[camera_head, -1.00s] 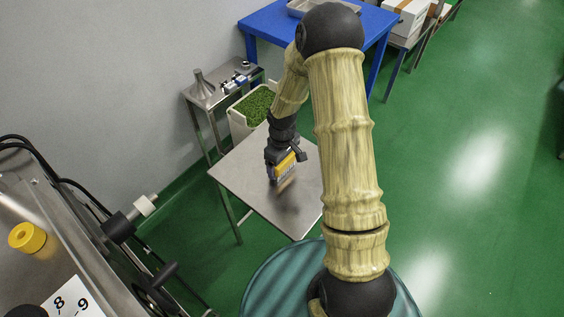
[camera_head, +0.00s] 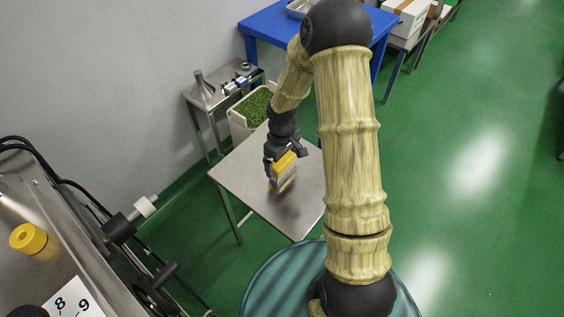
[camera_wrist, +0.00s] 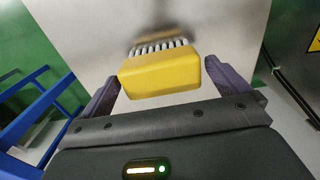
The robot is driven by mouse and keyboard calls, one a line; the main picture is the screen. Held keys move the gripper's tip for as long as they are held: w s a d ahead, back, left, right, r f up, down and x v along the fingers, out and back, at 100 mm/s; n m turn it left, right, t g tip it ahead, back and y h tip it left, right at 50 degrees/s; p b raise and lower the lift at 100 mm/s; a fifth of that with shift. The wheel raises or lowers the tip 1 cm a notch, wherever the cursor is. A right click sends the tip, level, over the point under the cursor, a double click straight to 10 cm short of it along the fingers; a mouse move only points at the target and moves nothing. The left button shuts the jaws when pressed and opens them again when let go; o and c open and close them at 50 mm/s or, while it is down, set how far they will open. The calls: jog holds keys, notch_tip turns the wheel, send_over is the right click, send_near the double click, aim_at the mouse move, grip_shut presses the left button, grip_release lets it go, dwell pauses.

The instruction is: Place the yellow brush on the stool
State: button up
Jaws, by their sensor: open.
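The yellow brush (camera_head: 285,164) stands upright, bristles down, over the metal top of the stool (camera_head: 245,182). Its bristles appear to rest on the top. In the wrist view the yellow brush block (camera_wrist: 160,75) lies between my fingers, with pale bristles pointing away toward the grey stool top (camera_wrist: 95,35). My gripper (camera_wrist: 165,88) is open around the brush. In the head view my gripper (camera_head: 283,160) is above the stool, partly covering the brush.
A bin of green leaves (camera_head: 250,108) and a small metal stand (camera_head: 212,95) are just behind the stool. A blue table (camera_head: 265,25) stands farther back. A metal machine (camera_head: 75,235) is at the left. Green floor is free at the right.

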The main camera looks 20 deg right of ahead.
aim_at(282, 160)
notch_tip(282, 160, up, 9)
jog(key=shift+r+p, duration=0.2)
jog(key=shift+p, duration=0.15)
dwell(0.4)
jog(key=s+r+m+t, duration=0.1)
jog(key=s+r+m, duration=0.2)
jog(key=s, duration=0.4)
jog(key=s+r+m+t, duration=0.1)
jog(key=s+r+m, duration=0.3)
jog(key=s, duration=0.4)
jog(key=shift+d+r+t, duration=0.2)
jog(key=shift+r+t, duration=0.1)
jog(key=shift+r, duration=0.4)
jog(key=w+p+v, duration=0.2)
jog(key=p+v, duration=0.8)
jog(key=shift+r+p, duration=0.4)
jog(key=shift+r, duration=0.15)
